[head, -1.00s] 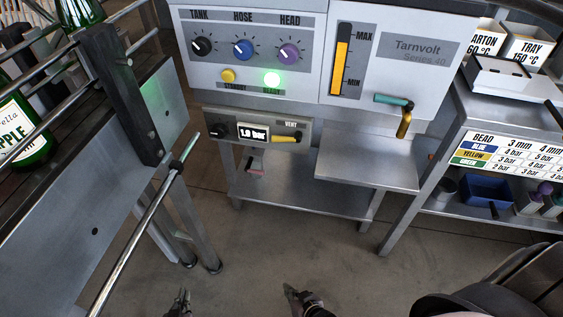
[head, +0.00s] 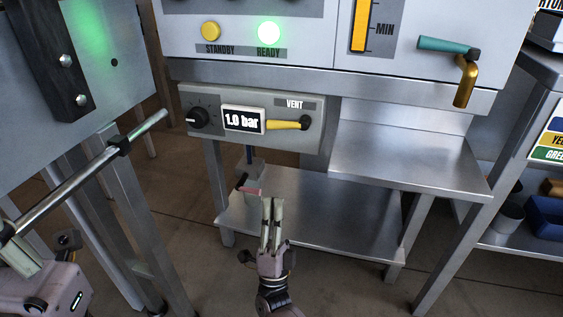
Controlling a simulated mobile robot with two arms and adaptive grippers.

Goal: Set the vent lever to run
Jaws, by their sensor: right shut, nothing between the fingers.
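The yellow vent lever (head: 284,125) is on the grey control panel (head: 215,98), under the VENT label. It lies almost level, pointing left from its dark pivot at the right. No run marking can be read beside it. My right gripper (head: 271,202) points up in the lower middle, below the lever and apart from it in the picture. Its two pale fingers are together and empty. My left gripper (head: 18,262) is partly in view at the lower left edge, far from the lever; its fingertips are not clear.
Left of the lever are a display (head: 244,120) reading 1.0 bar and a black knob (head: 198,117). A steel shelf (head: 400,158) juts out at the right, below a brass spout (head: 466,82). A steel rail (head: 75,180) crosses the left side. A green READY light (head: 269,33) glows above.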

